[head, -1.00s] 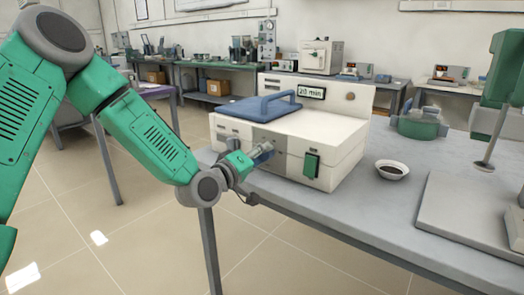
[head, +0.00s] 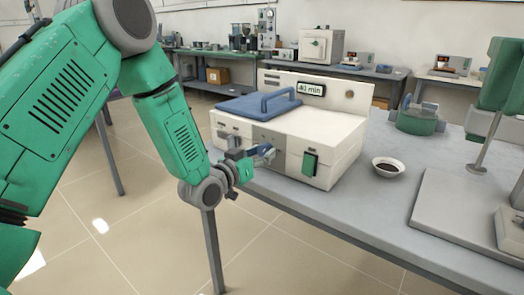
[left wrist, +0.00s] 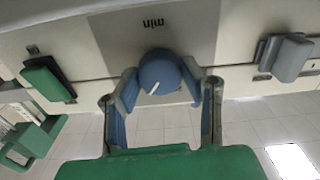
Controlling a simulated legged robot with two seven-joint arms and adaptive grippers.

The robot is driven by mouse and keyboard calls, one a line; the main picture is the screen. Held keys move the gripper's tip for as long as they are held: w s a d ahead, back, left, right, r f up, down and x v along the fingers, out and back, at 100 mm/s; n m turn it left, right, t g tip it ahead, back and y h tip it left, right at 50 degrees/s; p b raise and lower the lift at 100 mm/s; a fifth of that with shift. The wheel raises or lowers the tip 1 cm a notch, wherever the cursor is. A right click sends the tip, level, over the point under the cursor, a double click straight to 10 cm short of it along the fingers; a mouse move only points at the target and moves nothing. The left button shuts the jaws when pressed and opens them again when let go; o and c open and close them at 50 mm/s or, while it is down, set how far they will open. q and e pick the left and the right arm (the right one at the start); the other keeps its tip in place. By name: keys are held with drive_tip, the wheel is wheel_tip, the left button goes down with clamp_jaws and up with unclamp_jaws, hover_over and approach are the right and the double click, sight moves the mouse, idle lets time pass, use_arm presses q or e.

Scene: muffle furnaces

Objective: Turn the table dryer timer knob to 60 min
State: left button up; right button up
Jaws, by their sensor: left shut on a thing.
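The table dryer (head: 330,150) is a white box with a blue lid (head: 255,106) and a raised back panel. Its small display (head: 311,89) appears to read 40 min. The blue round timer knob (left wrist: 158,72) with a white pointer line is on the dryer's front face, below a "min" label (left wrist: 153,22). My left gripper (head: 266,155) is at the dryer's front. In the left wrist view its two fingers stand on either side of the knob, shut on it. The head view mostly hides the knob behind the gripper. My right gripper is not in view.
A green switch (head: 310,163) is right of the knob on the dryer front. A small bowl (head: 388,167), a green round device (head: 417,119) and a stand with a grey base (head: 465,215) share the grey table. Open floor lies left of it.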

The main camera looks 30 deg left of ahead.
use_arm(q)
drive_tip(key=m, duration=0.4)
drive_tip(key=shift+s+f+m+p, duration=0.15)
drive_tip(key=shift+f+m+p, duration=0.2)
drive_tip(key=shift+m+p, duration=0.05)
drive_tip(key=shift+m, duration=2.2)
drive_tip(key=o, duration=1.1)
drive_tip(key=shift+o, duration=0.2)
drive_tip(key=shift+r, duration=0.1)
drive_tip(key=shift+a, duration=0.1)
drive_tip(key=s, duration=1.1)
drive_tip(key=shift+s+a, duration=0.35)
drive_tip(key=shift+a, duration=0.1)
